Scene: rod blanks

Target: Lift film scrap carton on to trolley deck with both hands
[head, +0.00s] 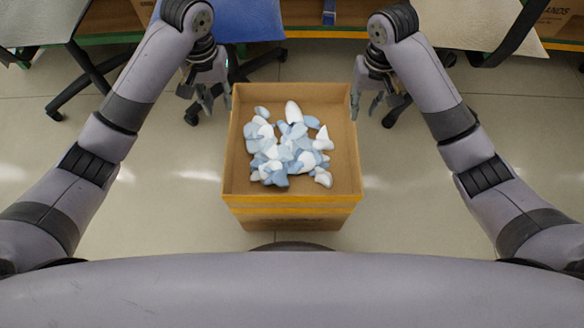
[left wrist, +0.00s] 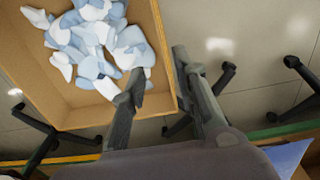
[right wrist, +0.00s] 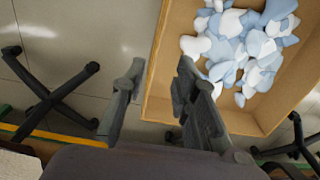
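The film scrap carton (head: 292,210) is an open brown box with a yellow band, on the floor in front of me. White and pale blue scraps (head: 290,150) lie in it. My left gripper (head: 217,98) is open at the carton's far left; in the left wrist view its fingers (left wrist: 160,95) lie either side of the wall line. My right gripper (head: 366,102) is open at the far right; in the right wrist view its fingers (right wrist: 152,88) also lie either side of the wall line. I cannot tell whether either touches. I make out no trolley deck.
Seats or panels on black star-shaped bases stand behind: a blue one (head: 245,22), a grey one (head: 30,22) and a pale one (head: 470,25). A shelf with a green and yellow edge (head: 340,43) runs along the back. The floor (head: 180,190) beside the carton is clear.

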